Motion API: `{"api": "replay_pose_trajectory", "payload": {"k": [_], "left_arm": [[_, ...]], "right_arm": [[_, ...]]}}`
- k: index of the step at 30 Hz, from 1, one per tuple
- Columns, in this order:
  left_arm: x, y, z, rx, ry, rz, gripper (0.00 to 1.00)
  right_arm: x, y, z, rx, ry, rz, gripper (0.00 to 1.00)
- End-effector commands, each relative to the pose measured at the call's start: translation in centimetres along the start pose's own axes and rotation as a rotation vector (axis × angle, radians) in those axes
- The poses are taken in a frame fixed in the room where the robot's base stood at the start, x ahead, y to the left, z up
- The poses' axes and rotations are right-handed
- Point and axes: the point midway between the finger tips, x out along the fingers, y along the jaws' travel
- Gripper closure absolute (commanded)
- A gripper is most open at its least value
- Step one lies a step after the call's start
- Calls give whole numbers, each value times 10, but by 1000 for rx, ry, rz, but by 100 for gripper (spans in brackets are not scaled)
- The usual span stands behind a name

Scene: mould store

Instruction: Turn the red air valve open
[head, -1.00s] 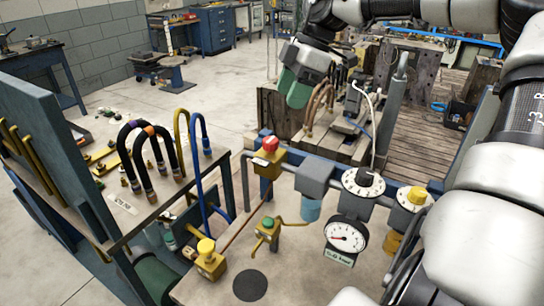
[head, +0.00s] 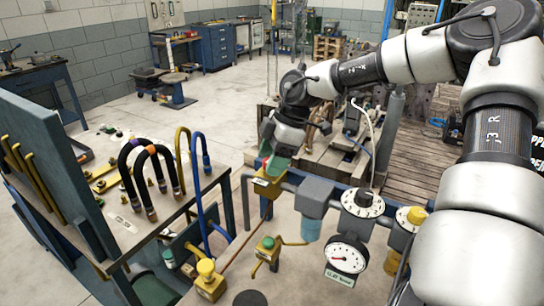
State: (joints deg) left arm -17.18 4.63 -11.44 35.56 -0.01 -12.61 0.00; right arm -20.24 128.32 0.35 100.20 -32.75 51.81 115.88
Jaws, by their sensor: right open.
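The red air valve knob (head: 264,164) sits on a yellow block (head: 266,186) at the left end of the grey pipe. Only a small part of the red shows, as my right gripper covers most of it. My right gripper (head: 274,162), with green fingers, points down at the knob from above and behind. It is open, with its fingers at the knob; I cannot tell whether they touch it. My left gripper is not in view.
Along the pipe to the right are a grey block (head: 315,196), a white dial (head: 362,203), a yellow knob (head: 417,215) and a pressure gauge (head: 346,254). Yellow valves with a yellow knob (head: 206,268) and a green knob (head: 268,243) stand in front. Bent hoses (head: 150,170) rise at left.

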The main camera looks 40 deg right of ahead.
Motion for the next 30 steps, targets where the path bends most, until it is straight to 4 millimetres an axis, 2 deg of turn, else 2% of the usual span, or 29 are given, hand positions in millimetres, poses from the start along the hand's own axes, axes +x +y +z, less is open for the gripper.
{"api": "replay_pose_trajectory", "payload": {"k": [4,13,23,30], "left_arm": [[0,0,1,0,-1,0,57],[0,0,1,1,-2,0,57],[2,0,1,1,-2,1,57],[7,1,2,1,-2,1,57]], "right_arm": [[0,0,0,0,0,0,40],[0,0,0,0,0,0,86],[0,1,0,-42,0,-17,87],[1,2,0,-177,0,-73,87]]}}
